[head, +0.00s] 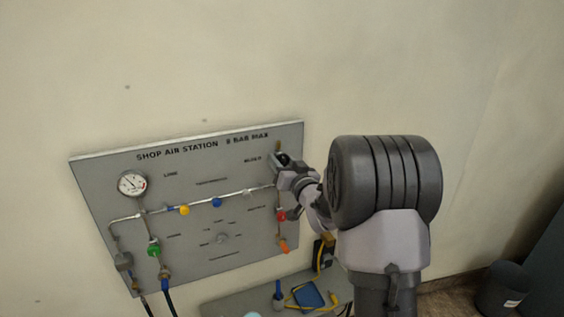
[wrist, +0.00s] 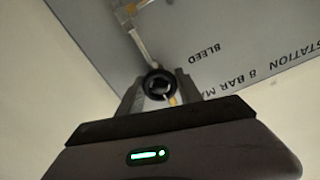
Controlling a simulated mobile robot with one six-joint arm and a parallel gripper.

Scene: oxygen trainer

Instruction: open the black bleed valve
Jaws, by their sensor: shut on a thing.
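The black bleed valve (wrist: 159,84) shows in the wrist view as a round black knob with a ring-like face, on a pipe near the panel's BLEED label. My gripper (wrist: 160,88) is shut on it, with one finger on each side of the knob. In the head view my gripper (head: 284,164) is at the panel's upper right, and it hides the valve there. A short yellowish piece (wrist: 173,100) shows beside the knob in the wrist view.
The grey panel (head: 200,172) carries a gauge (head: 132,184), yellow (head: 184,210), blue (head: 216,203), green (head: 154,249) and red (head: 281,216) knobs, and an orange handle (head: 285,246). A grey shelf (head: 232,306) with a blue item (head: 309,295) and yellow cable is below. A dark bin (head: 503,289) stands right.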

